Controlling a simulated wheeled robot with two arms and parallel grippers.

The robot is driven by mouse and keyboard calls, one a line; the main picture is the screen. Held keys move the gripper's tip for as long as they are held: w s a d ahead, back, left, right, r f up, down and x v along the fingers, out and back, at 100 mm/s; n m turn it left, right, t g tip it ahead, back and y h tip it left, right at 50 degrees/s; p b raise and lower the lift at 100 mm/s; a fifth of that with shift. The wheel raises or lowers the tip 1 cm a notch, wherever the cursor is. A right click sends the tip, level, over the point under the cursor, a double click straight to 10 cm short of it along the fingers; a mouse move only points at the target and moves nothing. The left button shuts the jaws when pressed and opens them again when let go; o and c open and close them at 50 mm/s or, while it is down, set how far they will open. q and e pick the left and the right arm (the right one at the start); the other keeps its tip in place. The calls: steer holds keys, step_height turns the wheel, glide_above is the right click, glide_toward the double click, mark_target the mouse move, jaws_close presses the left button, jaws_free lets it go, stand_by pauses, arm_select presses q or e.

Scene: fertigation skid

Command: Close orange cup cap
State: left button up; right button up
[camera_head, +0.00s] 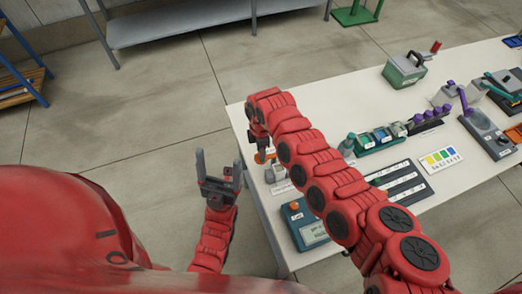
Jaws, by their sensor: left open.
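A small orange piece (265,157), possibly the orange cup cap, shows near the table's left edge, just below my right gripper (261,145). It is too small and too covered to tell whether the cap is open or shut. My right arm reaches over the table and bends down there. The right gripper's fingers are dark and mostly hidden, so whether they are open or shut on something does not show. My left gripper (219,163) is open and empty, its fingers pointing up, off the table's left edge over the floor.
The white table (330,98) holds a small grey-white item (276,174), a blue meter (307,226) with an orange knob, a vial rack (378,139), a colour chart (440,159) and a green box (404,71). The table's back left is clear. A grey shelf (185,25) stands behind.

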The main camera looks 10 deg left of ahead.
jaws_close()
stand_by(1.2)
